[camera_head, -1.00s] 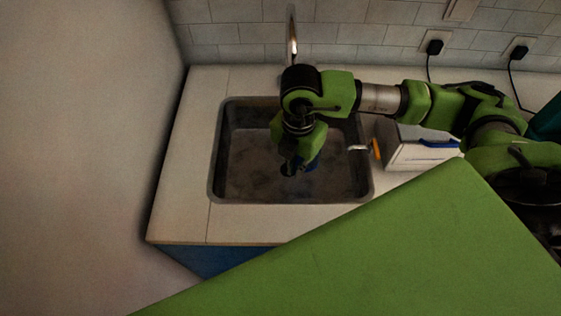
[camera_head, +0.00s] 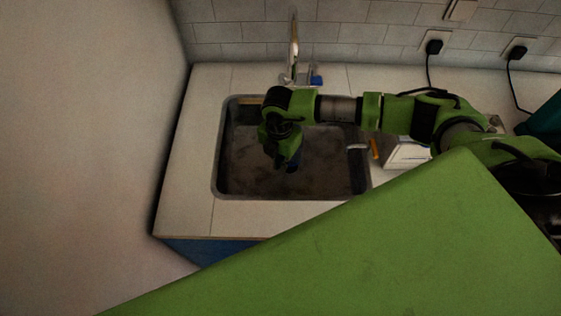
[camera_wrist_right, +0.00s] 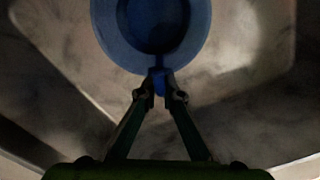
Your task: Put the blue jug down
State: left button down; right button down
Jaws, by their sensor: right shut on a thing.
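The blue jug (camera_wrist_right: 193,45) shows from above in the right wrist view as a round blue rim with a dark inside. My right gripper (camera_wrist_right: 160,82) is shut on a small blue part at the jug's near side, probably its handle. In the head view my right gripper (camera_head: 281,160) points down over the sink basin (camera_head: 240,180). Only a dark blue sliver of the jug (camera_head: 293,164) shows beside it there; the rest is hidden. I cannot tell whether the jug touches the basin floor. My left gripper is not in view.
A tap (camera_head: 294,55) stands behind the sink, with a small blue item (camera_head: 316,80) beside it. A white box (camera_head: 405,154) and an orange item (camera_head: 375,149) are right of the basin. The counter (camera_head: 185,165) left of the sink is clear.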

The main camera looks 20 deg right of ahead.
jog(key=shift+f, duration=0.1)
jog(key=c, duration=2.2)
grip_release()
jog(key=shift+r, duration=0.35)
notch_tip(320, 180, up, 7)
jog(key=shift+r+b, duration=0.1)
jog(key=shift+b, duration=0.8)
jog(key=shift+a, duration=0.1)
